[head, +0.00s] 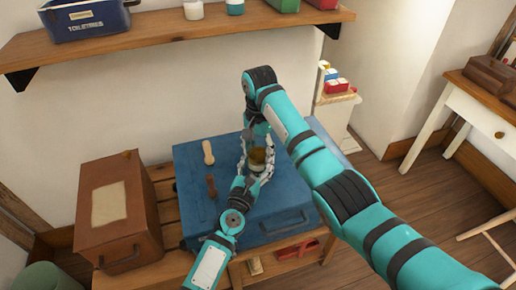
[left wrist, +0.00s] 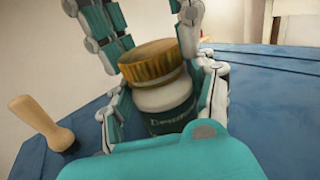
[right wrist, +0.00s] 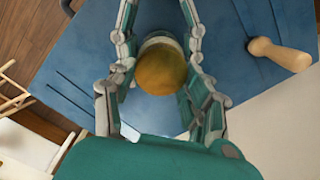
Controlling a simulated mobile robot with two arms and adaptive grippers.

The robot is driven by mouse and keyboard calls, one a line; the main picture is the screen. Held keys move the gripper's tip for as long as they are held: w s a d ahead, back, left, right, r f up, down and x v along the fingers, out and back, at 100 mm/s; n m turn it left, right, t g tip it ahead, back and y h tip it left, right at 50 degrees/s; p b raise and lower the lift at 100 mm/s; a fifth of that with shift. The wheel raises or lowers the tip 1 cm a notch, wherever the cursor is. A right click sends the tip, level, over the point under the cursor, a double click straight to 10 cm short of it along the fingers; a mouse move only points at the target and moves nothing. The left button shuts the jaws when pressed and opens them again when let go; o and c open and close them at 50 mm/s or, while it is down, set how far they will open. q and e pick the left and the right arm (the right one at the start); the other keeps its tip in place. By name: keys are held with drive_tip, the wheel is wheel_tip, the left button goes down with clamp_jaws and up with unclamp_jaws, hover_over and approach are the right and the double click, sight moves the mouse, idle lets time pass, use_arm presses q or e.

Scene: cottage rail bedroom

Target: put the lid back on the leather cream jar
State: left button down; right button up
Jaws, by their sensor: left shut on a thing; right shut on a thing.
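The leather cream jar (left wrist: 162,101) is white with a dark green label. It stands at the blue chest top, between the fingers of my left gripper (head: 257,176), which is shut on it. The gold-brown lid (left wrist: 152,62) sits at the jar's mouth and looks slightly tilted in the left wrist view. I cannot tell whether it is fully seated. My right gripper (right wrist: 160,48) reaches in from above, its fingers on both sides of the lid (right wrist: 161,72), shut on it. In the head view the lid (head: 257,156) shows between both hands; the jar is mostly hidden.
The blue chest (head: 190,160) bears a pale wooden-handled tool (head: 208,152) and a dark brown one (head: 211,187), left of the jar. A brown box (head: 118,215) stands to the left. A wooden shelf (head: 150,32) with bins hangs above.

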drive_tip(key=m, duration=0.3)
drive_tip(key=shift+m, duration=0.4)
drive_tip(key=o, duration=0.8)
drive_tip(key=shift+o, duration=0.2)
drive_tip(key=shift+r, duration=0.1)
drive_tip(key=shift+r, duration=2.2)
drive_tip(key=shift+c, duration=0.3)
